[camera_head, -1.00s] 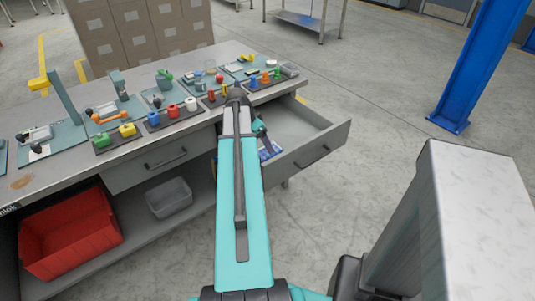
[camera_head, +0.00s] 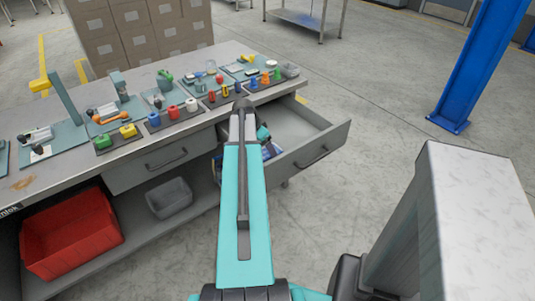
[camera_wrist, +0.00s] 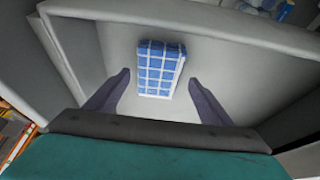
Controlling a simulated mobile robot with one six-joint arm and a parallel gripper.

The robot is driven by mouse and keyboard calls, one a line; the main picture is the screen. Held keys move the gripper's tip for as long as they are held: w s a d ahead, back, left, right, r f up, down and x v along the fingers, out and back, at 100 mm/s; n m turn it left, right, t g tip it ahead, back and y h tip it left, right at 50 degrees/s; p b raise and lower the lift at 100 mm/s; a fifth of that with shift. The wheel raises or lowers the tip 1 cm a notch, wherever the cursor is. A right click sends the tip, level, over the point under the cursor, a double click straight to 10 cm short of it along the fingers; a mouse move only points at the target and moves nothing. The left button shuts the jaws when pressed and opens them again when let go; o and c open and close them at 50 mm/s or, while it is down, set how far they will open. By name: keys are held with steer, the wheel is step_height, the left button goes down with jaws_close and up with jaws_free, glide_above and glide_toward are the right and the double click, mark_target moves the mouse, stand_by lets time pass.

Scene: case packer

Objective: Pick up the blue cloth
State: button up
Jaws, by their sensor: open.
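The blue cloth (camera_wrist: 160,69) is a folded, blue and white checked piece lying on the floor of the open drawer (camera_wrist: 120,70). In the wrist view it lies ahead of and between the fingertips of my gripper (camera_wrist: 159,84). The two dark fingers are spread wide, with a gap on either side of the cloth, and hold nothing. In the head view the drawer (camera_head: 318,150) is pulled out from the workbench, and my arm reaches over it. There my arm hides most of the cloth and the gripper.
The drawer walls stand close around my gripper. The workbench top (camera_head: 200,127) holds several trays with small coloured items. A red bin (camera_head: 70,240) and a grey bin (camera_head: 169,198) sit on the shelf below. Open floor lies right of the drawer.

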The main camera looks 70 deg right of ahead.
mark_target(267, 151)
steer(key=shift+x, duration=1)
steer(key=c, duration=1.1)
steer(key=shift+r+b, duration=0.5)
steer(key=shift+r, duration=4.55)
